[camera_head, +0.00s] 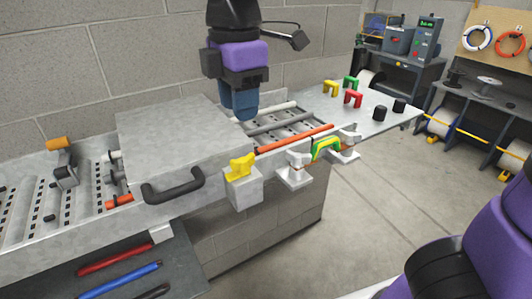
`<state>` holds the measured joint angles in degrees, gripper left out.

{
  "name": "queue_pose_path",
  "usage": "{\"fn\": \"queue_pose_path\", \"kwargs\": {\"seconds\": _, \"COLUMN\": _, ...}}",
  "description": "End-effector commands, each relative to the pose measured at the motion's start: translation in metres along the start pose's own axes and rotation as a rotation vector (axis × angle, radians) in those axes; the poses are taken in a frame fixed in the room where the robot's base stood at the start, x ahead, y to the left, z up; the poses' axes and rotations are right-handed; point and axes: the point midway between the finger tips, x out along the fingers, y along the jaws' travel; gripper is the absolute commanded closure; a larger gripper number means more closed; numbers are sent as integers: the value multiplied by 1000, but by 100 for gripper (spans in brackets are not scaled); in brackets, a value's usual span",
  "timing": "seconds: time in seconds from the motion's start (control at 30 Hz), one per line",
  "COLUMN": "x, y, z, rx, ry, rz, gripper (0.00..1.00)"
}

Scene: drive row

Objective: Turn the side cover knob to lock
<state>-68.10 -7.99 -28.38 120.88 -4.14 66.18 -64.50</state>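The yellow knob (242,166) sits on top of a pale grey block at the front side of the conveyor row, just right of the cover. The grey cover (170,135) lies closed over the rollers and has a black handle (173,187) on its front edge. My gripper (240,113) hangs pointing down behind the knob, above the rollers, apart from the knob. Its blue fingers overlap in this view, so any gap between them is hidden. I see nothing clearly held in it.
Rollers, one with an orange-red sleeve (295,139), lie right of the cover. A green and yellow part (326,148) sits between white brackets at the front edge. Coloured handles and black cylinders stand on the plate (385,118) at right. Open floor lies in front. Tools lie at lower left.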

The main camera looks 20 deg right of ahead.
Motion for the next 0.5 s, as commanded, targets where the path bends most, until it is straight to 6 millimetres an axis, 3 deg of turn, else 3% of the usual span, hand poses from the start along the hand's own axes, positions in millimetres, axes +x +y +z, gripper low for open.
{"fn": "queue_pose_path", "kwargs": {"seconds": 0.17, "x": 19, "y": -1, "z": 0, "rx": -2, "ry": -3, "rz": -4, "gripper": 61}}
{"fn": "queue_pose_path", "kwargs": {"seconds": 0.5, "x": 78, "y": -1, "z": 0, "rx": 0, "ry": -3, "rz": -4, "gripper": 61}}
